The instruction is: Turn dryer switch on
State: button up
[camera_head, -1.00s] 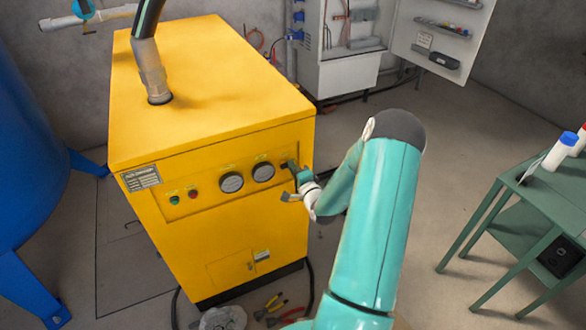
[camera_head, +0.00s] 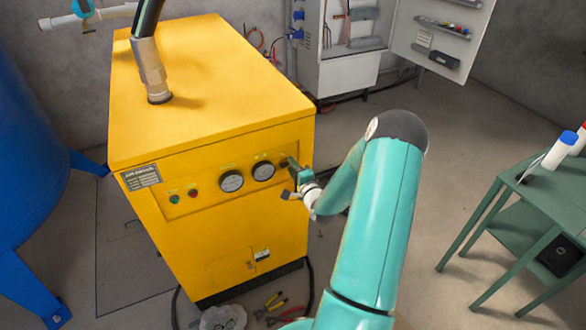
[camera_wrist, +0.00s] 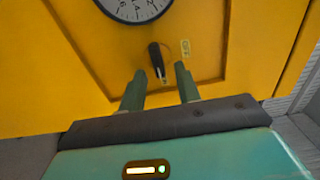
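The yellow dryer (camera_head: 215,95) stands at the left centre in the head view, its front panel facing me. The dryer switch (camera_wrist: 157,60) is a small dark lever knob in the wrist view, beside a small label (camera_wrist: 185,48) that seems to read OFF. My gripper (camera_wrist: 160,90) is open, its two green fingers apart and pointing at the panel. The switch lies just beyond the fingertips, roughly between them, with no clear contact. In the head view my gripper (camera_head: 291,180) is at the panel's right end and largely hides the switch.
Two round gauges (camera_head: 232,181) sit left of the switch, with a green button (camera_head: 174,199) and a red button (camera_head: 193,194) farther left. A green table (camera_head: 550,205) stands at the right. Tools (camera_head: 275,305) lie on the floor before the dryer.

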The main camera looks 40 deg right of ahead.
jog(key=v, duration=1.3)
jog(key=shift+s+a, duration=0.15)
jog(key=shift+s, duration=0.2)
jog(key=shift+r, duration=0.1)
